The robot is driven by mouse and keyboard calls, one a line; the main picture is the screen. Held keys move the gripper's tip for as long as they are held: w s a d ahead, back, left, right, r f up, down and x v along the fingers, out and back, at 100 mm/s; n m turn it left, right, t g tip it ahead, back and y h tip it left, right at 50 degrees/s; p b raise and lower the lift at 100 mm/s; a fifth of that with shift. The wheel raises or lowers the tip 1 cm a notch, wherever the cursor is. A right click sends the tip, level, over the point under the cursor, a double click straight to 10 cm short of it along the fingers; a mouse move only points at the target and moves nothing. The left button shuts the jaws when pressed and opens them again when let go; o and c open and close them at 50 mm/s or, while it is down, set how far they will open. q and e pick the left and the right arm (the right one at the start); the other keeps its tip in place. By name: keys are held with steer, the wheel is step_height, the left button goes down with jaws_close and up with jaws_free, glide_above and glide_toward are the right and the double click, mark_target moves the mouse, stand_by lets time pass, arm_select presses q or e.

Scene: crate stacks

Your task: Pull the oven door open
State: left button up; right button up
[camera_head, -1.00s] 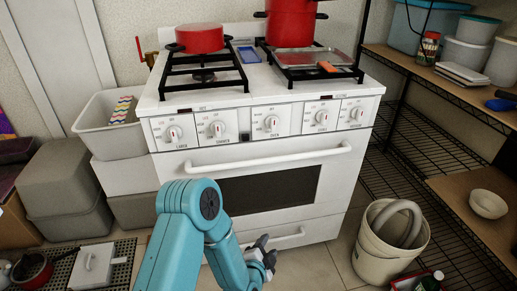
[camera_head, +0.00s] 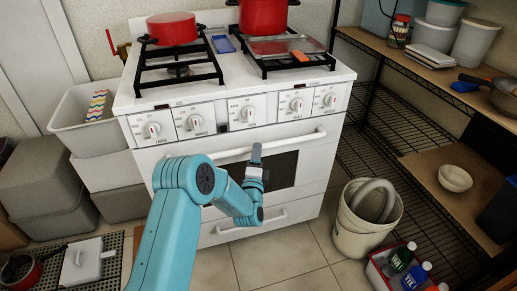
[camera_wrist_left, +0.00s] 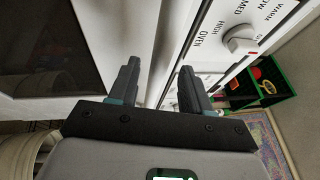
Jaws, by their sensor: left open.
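The white stove stands in the middle of the head view, with its oven door (camera_head: 315,168) closed. The door has a dark window (camera_head: 284,170) and a white bar handle (camera_head: 300,138) along its top. My left gripper (camera_head: 256,152) is upright in front of the handle, near the bar's middle, and hides part of it. In the left wrist view the gripper (camera_wrist_left: 160,70) is open, and a white bar that looks like the handle (camera_wrist_left: 172,35) shows between its fingers. Whether the fingers reach around it I cannot tell. My right gripper is not in view.
Red pots (camera_head: 172,28) stand on the burners. A beige bucket (camera_head: 362,238) and a red crate of bottles (camera_head: 382,268) are on the floor to the right, beside a wire shelf (camera_head: 392,165). Grey bins (camera_head: 45,180) stand left. Tiled floor in front of the stove is clear.

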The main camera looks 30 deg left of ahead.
arm_select(q)
steer(key=shift+x, duration=1.7)
